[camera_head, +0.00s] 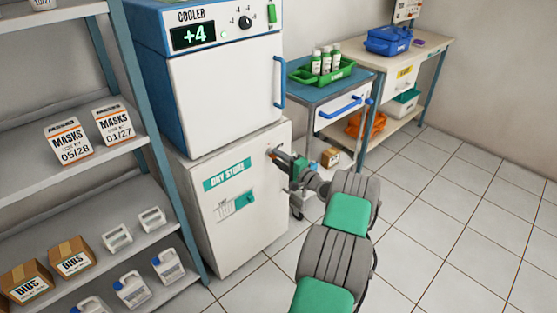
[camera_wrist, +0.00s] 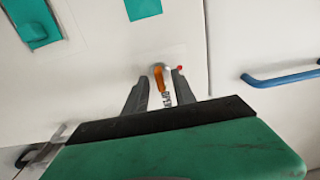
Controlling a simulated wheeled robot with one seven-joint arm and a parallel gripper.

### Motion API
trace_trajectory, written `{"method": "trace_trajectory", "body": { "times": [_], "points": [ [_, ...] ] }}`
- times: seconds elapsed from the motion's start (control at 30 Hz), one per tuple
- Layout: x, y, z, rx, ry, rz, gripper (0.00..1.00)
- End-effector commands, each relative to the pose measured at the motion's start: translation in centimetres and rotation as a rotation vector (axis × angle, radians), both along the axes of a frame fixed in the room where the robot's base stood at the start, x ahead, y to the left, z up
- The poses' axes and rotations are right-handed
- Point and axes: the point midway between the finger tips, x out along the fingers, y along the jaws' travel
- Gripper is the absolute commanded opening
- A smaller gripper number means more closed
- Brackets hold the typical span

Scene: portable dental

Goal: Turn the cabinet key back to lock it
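The white dry store cabinet (camera_head: 235,200) stands under the cooler, with its door closed. The orange key (camera_wrist: 159,77) sits in a round lock near the door's right edge in the wrist view, with a small tag (camera_wrist: 167,99) hanging below it. A small red mark (camera_wrist: 180,68) shows right of the lock. My gripper (camera_wrist: 162,76) has one finger on each side of the key, with visible gaps between fingers and key, so it looks open around it. In the head view my gripper (camera_head: 277,157) reaches the cabinet's upper right; the key is hard to make out there.
The cooler (camera_head: 222,95) with a blue handle sits above the cabinet. A shelf (camera_head: 100,160) with boxes and jugs stands at the left. A blue-grey cart (camera_head: 330,85) with a green tray stands right of the cabinet. The tiled floor (camera_head: 440,210) at the right is clear.

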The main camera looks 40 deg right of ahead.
Motion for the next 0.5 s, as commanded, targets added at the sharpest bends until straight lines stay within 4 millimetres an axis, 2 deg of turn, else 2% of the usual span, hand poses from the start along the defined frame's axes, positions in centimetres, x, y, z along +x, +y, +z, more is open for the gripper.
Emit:
{"method": "trace_trajectory", "body": {
  "times": [0.1, 0.5],
  "points": [
    [-0.02, 0.02, 0.0, 0.0, 0.001, 0.0, 0.3],
    [-0.03, 0.04, -0.01, -0.001, 0.001, 0.001, 0.0]
  ]
}}
